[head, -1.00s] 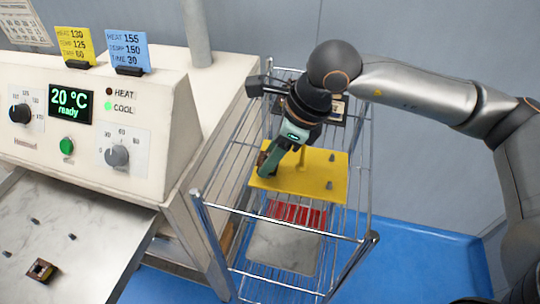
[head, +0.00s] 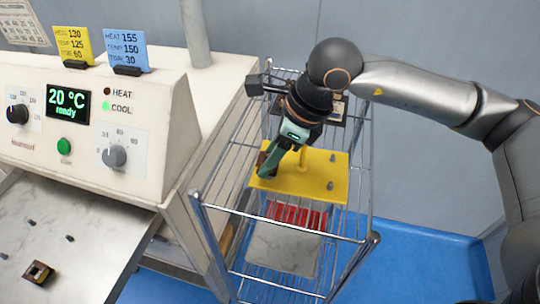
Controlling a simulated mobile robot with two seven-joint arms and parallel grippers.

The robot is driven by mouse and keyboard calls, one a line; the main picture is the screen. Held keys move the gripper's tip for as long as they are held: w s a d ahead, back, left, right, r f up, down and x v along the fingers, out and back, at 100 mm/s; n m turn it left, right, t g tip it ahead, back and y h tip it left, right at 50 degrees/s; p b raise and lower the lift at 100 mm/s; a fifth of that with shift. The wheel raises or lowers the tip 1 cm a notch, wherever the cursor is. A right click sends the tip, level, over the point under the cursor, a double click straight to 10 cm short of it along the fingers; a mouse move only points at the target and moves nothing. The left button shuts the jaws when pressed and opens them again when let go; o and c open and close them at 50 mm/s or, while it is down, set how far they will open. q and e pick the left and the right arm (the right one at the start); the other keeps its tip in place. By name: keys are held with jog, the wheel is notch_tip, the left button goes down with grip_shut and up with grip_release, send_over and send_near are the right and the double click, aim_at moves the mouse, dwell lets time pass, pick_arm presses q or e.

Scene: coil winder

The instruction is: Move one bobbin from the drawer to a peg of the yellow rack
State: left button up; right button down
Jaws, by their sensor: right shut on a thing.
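The yellow rack (head: 312,185) lies on the upper level of the wire cart, with several short grey pegs, bare ones showing at its right. My right gripper (head: 267,168) is over the rack's left end, shut on a small dark brown bobbin (head: 261,158) that is mostly hidden by the fingers. I cannot tell whether the bobbin is around a peg. The open metal drawer (head: 95,240) at lower left has several small pegs, and another dark bobbin (head: 38,272) sits in it. My left gripper is not in view.
The wire cart (head: 213,240) has raised rails and corner posts around the rack. Red items (head: 296,215) and a grey plate (head: 284,250) are lower in the cart. The oven panel (head: 150,130) reads 20 °C ready, with the COOL lamp lit.

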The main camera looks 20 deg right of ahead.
pick_arm(q)
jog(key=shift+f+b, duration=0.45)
jog(key=shift+b, duration=0.05)
dwell(0.8)
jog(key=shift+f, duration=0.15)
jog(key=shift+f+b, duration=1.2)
jog(key=shift+b, duration=0.1)
dwell(1.9)
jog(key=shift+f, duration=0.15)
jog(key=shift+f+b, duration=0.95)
jog(key=shift+b, duration=0.15)
dwell(2.1)
